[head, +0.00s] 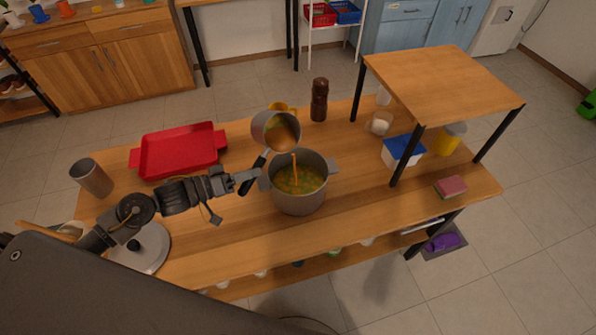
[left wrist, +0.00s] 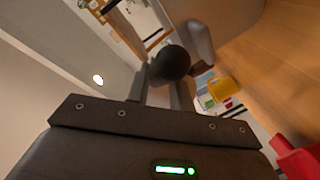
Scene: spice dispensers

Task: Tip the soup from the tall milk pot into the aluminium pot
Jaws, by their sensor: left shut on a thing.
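The tall milk pot (head: 262,128) is grey and tilted above the table, its mouth toward the aluminium pot. Brown-orange soup (head: 284,137) shows inside it, and a thin orange stream (head: 294,168) falls from its rim. The aluminium pot (head: 300,200) stands upright with side handles and holds greenish-orange soup with bits in it. The stream lands within it. My left gripper (head: 252,179) is shut on the milk pot's dark handle (head: 259,160), left of the aluminium pot. The handle's round dark end (left wrist: 170,65) shows between the fingers in the left wrist view. My right gripper is not in view.
A red tray (head: 180,152), a grey cup (head: 91,178) and a lid (head: 147,246) are on the left. A yellow cup (head: 277,106) and a pepper mill (head: 319,100) stand behind the pots. A raised wooden shelf (head: 440,78) and a pink sponge (head: 451,187) are on the right.

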